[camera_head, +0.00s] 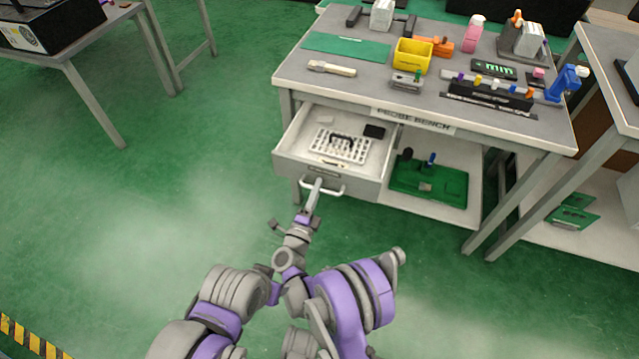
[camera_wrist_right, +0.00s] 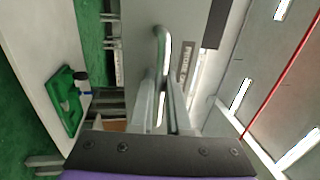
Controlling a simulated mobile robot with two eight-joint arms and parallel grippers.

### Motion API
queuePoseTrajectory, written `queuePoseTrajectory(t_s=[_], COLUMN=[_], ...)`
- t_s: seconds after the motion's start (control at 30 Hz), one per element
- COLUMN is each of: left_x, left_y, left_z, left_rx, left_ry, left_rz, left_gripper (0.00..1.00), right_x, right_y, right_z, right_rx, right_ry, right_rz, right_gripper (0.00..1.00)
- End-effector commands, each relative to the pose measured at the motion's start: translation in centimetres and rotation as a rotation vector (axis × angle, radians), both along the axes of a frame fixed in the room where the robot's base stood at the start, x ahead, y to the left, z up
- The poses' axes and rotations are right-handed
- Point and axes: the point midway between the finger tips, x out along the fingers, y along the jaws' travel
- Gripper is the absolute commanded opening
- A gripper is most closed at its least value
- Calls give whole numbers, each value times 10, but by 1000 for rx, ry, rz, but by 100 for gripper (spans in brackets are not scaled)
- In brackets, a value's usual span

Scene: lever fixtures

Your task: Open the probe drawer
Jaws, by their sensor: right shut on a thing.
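The probe drawer (camera_head: 290,163) is pulled out from the left side of the probe bench (camera_head: 350,90). Inside it lie a white grid rack with a dark handle, a black block and small pale items. My right gripper (camera_head: 318,183) is at the white bar handle (camera_head: 335,191) on the drawer front. In the right wrist view the handle (camera_wrist_right: 161,42) runs between the two fingers of my right gripper (camera_wrist_right: 165,95), which are shut on it. The fingers hide part of the handle. My left gripper is not in view.
A green tray (camera_head: 450,183) lies on the bench's lower shelf, right of the drawer. The bench top holds a yellow bin (camera_head: 412,55), a green mat (camera_head: 345,46) and several tools. Another table (camera_head: 75,50) stands at the upper left. The green floor left of the drawer is clear.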

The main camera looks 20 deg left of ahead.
Motion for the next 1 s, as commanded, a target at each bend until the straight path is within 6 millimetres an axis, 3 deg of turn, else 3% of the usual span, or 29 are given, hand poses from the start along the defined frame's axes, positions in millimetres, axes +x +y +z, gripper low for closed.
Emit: queuePoseTrajectory(t_s=[0.2, 0.6, 0.63, 0.67, 1.0], left_x=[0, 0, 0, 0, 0], left_y=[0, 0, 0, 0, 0], left_z=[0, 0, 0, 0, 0], left_rx=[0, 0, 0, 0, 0], left_ry=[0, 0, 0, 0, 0], left_rz=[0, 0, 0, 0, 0], left_gripper=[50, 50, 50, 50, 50], right_x=[-11, -13, -13, -13, -13], right_y=[1, 1, 1, 1, 1], right_z=[1, 0, 0, 0, 0], right_rx=[0, 0, 0, 0, 0], right_ry=[-1, 0, 0, 0, 0], right_rz=[1, 0, 0, 0, 0], right_gripper=[0, 0, 20, 25, 27])
